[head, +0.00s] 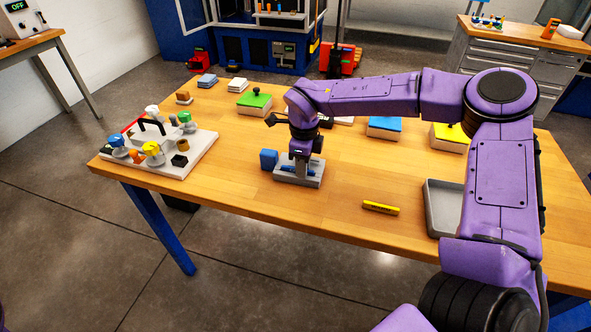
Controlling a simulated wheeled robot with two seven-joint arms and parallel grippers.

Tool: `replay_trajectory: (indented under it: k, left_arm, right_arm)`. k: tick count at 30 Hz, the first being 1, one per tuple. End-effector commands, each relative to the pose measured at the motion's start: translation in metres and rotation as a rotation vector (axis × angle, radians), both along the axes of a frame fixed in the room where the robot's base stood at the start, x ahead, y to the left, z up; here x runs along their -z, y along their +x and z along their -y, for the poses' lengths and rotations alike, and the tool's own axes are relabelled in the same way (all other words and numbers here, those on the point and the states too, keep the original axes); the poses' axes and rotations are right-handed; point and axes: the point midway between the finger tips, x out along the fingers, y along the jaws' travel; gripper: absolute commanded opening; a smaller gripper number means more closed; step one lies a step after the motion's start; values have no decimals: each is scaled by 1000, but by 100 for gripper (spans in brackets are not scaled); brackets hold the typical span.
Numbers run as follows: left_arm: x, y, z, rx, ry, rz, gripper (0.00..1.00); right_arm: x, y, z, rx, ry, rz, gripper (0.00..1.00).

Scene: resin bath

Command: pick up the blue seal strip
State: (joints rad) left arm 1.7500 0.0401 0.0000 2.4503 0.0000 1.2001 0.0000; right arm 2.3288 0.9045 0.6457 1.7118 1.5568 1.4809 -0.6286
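My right gripper (301,160) points straight down over a small grey tray (312,181) near the middle of the table. What looks like the blue seal strip (288,168) lies in that tray, and only bits of blue show beside and behind the fingers. The fingertips are at or just above the strip. I cannot tell whether they are open or shut on it. My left gripper is not in view.
A blue block (268,160) stands right beside the tray on its left. A yellow strip (381,208) lies on the wooden table (330,222). A board with valves (196,158) is at left, a larger grey tray (436,216) at right. Coloured blocks line the back.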

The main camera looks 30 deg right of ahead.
Motion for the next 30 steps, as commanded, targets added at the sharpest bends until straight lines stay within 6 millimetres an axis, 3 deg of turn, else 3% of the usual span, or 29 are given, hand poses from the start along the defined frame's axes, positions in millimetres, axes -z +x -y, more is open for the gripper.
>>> replay_trajectory:
  k: [2, 5, 30]
  left_arm:
    - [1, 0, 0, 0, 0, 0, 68]
    - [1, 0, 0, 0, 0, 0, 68]
    - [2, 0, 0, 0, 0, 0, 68]
  right_arm:
    - [5, -3, 1, 2, -1, -11, 23]
    - [5, -3, 1, 3, -1, -12, 0]
    - [8, -5, 1, 1, -3, -19, 0]
